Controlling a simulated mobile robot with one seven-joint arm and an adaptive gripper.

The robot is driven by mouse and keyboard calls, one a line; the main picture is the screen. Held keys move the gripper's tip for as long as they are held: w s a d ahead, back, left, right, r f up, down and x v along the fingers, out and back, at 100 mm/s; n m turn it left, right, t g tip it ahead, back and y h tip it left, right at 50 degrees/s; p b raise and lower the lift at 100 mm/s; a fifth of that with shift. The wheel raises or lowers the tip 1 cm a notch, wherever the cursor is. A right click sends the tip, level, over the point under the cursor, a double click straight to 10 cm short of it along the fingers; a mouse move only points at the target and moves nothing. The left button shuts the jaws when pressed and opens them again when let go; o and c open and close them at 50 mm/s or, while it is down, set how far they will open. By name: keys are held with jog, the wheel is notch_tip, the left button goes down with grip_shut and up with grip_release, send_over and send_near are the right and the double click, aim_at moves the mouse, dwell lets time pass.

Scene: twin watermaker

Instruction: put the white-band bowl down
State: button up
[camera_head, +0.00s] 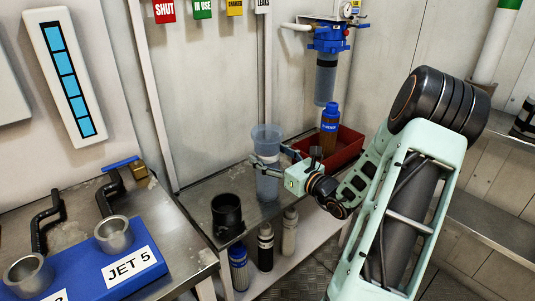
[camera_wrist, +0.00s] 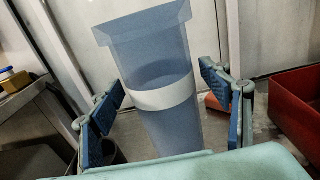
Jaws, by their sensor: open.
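The white-band bowl (camera_head: 267,178) is a tall, translucent blue-grey cup with a white band around it. In the head view it stands upright on the metal bench (camera_head: 190,188). In the wrist view the bowl (camera_wrist: 168,120) fills the middle, and its lower end is hidden behind my gripper's body. My gripper (camera_head: 284,163) is at the bowl's right side in the head view. In the wrist view my gripper (camera_wrist: 166,103) is open, with one blue-padded finger on each side of the bowl and a visible gap at both sides.
A black cup (camera_head: 227,215) stands left of the bowl at the bench's front. A red tray (camera_head: 347,147) lies to the right, with a blue-capped bottle (camera_head: 329,122) at it. A filter housing (camera_head: 326,75) hangs above. Several cartridges stand on the lower shelf (camera_head: 300,253).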

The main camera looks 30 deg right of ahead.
jog(key=s+d+p, duration=0.1)
jog(key=s+p, duration=0.1)
jog(key=s, duration=0.9)
jog(key=shift+d+r, duration=0.15)
jog(key=shift+d, duration=0.1)
